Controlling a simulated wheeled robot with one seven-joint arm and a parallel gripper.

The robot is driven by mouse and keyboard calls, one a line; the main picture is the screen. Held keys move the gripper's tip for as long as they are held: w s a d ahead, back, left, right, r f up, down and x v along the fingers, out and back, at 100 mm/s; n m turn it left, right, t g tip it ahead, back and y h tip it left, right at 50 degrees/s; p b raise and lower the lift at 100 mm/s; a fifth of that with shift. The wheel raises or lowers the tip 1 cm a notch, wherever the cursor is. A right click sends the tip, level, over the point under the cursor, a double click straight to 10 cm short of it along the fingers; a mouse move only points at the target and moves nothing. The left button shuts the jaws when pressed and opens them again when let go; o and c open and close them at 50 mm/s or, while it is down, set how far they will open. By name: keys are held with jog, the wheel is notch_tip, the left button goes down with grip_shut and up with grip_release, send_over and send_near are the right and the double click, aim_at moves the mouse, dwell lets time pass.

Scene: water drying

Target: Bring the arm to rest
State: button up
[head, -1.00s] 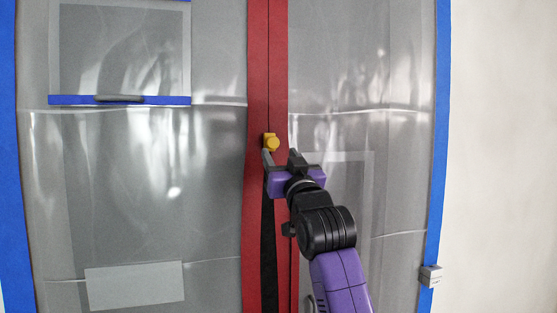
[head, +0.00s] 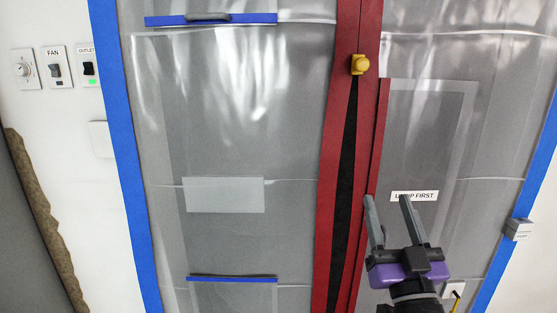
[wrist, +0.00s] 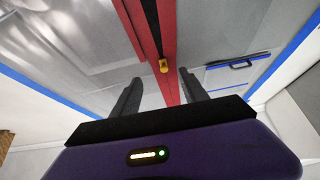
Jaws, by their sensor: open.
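My gripper (head: 388,208) is open and empty in the head view, at the lower right of the picture. Its two grey fingers point up in front of the plastic sheet, to the right of the red zipper strip (head: 327,240). The yellow zipper pull (head: 360,64) is on the red strip well above the fingertips, apart from them. The strip gapes below the pull and shows black in the slit. In the wrist view the pull (wrist: 164,66) appears beyond my open fingers (wrist: 157,85), with nothing between them.
The plastic sheet (head: 215,120) is edged with blue tape (head: 120,150). Wall switches (head: 55,68) are at the far left. A small grey box (head: 518,229) is on the right tape. A label (head: 414,196) is just above my right finger. A brown-edged panel (head: 40,210) stands at lower left.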

jog(key=s+f+g, duration=0.2)
jog(key=s+f, duration=1.3)
jog(key=s, duration=0.2)
jog(key=s+f+g, duration=0.2)
jog(key=s+f, duration=0.2)
jog(key=s, duration=0.4)
jog(key=s+f+g, duration=0.2)
jog(key=s+f, duration=0.2)
jog(key=s, duration=0.5)
jog(key=s+f+g, duration=0.3)
jog(key=s, duration=0.6)
jog(key=shift+s+d+f, duration=0.2)
jog(key=shift+s+f, duration=0.05)
jog(key=shift+f, duration=0.15)
